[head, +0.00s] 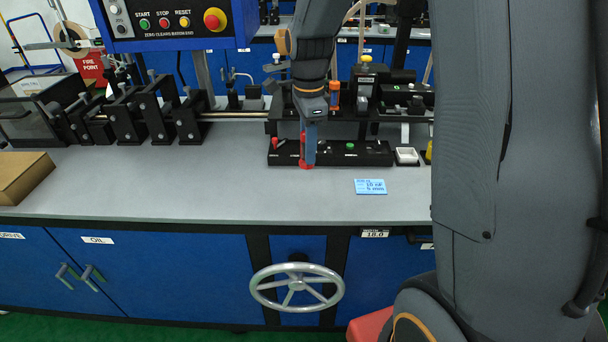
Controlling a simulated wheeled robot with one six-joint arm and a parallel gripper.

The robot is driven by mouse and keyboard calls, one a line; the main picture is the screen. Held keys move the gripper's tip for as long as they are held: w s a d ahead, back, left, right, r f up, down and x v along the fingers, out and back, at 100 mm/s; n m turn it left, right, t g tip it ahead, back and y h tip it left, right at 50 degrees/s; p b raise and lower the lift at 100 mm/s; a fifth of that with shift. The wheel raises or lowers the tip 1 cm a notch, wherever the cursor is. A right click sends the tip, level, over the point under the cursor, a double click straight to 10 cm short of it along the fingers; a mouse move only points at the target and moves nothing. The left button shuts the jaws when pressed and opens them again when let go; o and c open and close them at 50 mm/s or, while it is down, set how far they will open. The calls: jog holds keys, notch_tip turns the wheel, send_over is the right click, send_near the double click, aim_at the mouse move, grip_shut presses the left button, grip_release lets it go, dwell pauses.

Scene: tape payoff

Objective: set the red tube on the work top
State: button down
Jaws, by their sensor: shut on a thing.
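My gripper (311,150) points down over the front of the black rack (372,158) on the grey work top (200,180). It is shut on the red tube (303,150), which shows as a red strip beside the blue-grey finger and a red end below it. The finger hides part of the tube. The tube looks upright at the rack's front edge. I cannot tell whether its lower end touches the rack or the work top.
A small red-topped piece (278,143) and a green one (350,146) sit in the rack. A white tray (406,156) is to its right, a blue label card (370,186) in front. A cardboard box (22,178) lies far left. The middle left work top is clear.

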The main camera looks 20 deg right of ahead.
notch_tip(320, 180, down, 8)
jog(key=shift+a+f+p, duration=0.1)
jog(key=shift+p, duration=0.65)
jog(key=c, duration=1.5)
grip_release()
jog(key=shift+f, duration=0.1)
jog(key=shift+o, duration=0.2)
